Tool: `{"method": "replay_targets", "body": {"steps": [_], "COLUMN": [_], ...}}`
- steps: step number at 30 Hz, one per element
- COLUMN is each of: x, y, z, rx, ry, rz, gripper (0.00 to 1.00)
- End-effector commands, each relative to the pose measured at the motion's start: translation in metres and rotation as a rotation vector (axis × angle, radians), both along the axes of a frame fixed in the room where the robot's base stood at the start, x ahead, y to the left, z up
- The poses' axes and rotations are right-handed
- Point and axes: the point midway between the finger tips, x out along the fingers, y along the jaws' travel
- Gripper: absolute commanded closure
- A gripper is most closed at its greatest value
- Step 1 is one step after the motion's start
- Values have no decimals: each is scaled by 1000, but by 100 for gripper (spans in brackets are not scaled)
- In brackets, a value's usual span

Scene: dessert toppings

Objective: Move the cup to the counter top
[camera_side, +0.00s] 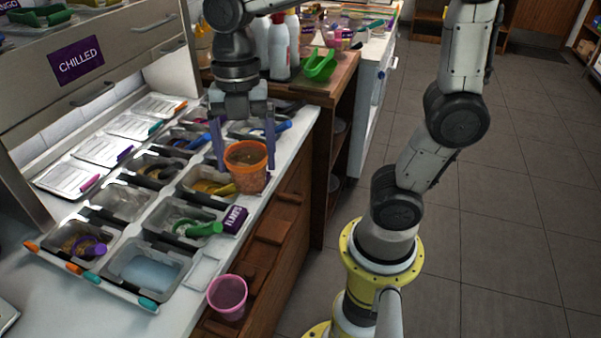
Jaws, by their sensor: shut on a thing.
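An orange cup (248,178) is between the two fingers of my gripper (245,147), upright, near the counter's right edge beside the topping bins. My gripper is shut on it, one finger on each side. Whether the cup's base touches anything cannot be told from this view. A pink cup (228,297) stands apart, lower in the picture by the wooden front of the counter. The white counter top (295,135) shows as a strip to the right of the bins.
Several metal topping bins (147,268) with coloured scoops fill the counter on the left. A purple label block (234,219) sits just below the orange cup in the picture. White bottles (279,48) and a green scoop (319,64) stand at the back. Grey floor lies to the right.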

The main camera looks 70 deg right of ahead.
Motion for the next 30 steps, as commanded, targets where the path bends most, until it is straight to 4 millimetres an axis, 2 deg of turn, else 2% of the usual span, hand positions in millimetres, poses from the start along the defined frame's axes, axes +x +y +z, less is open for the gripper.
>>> {"method": "replay_targets", "body": {"steps": [1,3,8,12,15,18,22,27,30], "x": [17,38,80,108,122,127,124,109,105], "y": [12,28,74,123,163,200,237,258,264], "z": [4,8,9,-1,-15,-33,-59,-83,-89], "rx": [0,0,0,0,0,0,1,2,3], "ry": [2,3,2,3,3,2,0,-2,-4], "rz": [38,86,201,305,382,451,522,575,590], "gripper": [66,66,66,66,66,66,66,66,66]}}
